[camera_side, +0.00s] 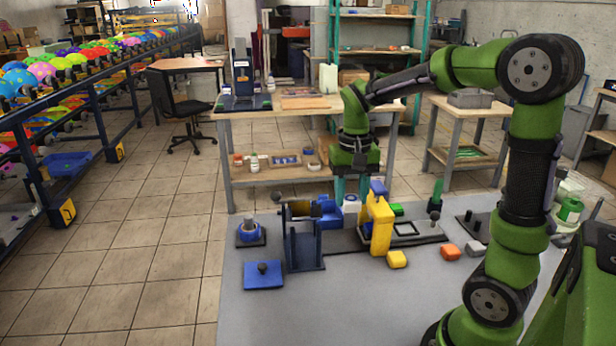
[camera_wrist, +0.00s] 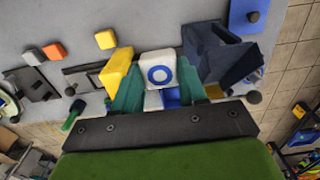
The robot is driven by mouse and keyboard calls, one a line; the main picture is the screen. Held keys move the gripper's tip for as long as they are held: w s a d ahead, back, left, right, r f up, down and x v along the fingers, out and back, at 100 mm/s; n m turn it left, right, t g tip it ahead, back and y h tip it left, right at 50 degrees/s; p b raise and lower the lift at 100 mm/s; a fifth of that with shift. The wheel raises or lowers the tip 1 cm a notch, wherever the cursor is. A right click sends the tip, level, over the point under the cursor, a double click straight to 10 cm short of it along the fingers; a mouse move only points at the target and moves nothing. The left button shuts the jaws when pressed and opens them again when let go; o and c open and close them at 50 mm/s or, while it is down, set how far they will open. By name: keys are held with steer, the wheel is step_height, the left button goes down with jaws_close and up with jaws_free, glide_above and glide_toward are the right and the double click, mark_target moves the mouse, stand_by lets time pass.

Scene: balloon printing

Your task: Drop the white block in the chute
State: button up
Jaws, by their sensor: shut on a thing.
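The white block with a blue ring (camera_wrist: 161,72) sits between the two teal fingers of my gripper (camera_wrist: 160,80) in the wrist view. My gripper (camera_side: 352,196) is shut on it; in the side view the block (camera_side: 352,210) shows low between the fingers, near the back edge of the grey table. A dark blue upright frame (camera_side: 304,247) stands to the left, and a blue bin-like part (camera_side: 328,212) lies close by. I cannot tell which of these is the chute.
A yellow block (camera_side: 397,259), an orange block (camera_side: 450,251) and a white block (camera_side: 475,248) lie to the right. A blue plate with a knob (camera_side: 263,276) and a blue round-based part (camera_side: 251,235) are at the left. The table front (camera_side: 330,310) is clear.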

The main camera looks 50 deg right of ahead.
step_height(320, 180, up, 11)
steer(key=w+a, duration=0.4)
steer(key=w, duration=0.5)
steer(key=shift+a+f, duration=0.15)
steer(key=shift+f, duration=6.3)
steer(key=o, duration=0.9)
steer(key=shift+o, duration=0.3)
step_height(320, 180, up, 17)
steer(key=shift+w, duration=0.1)
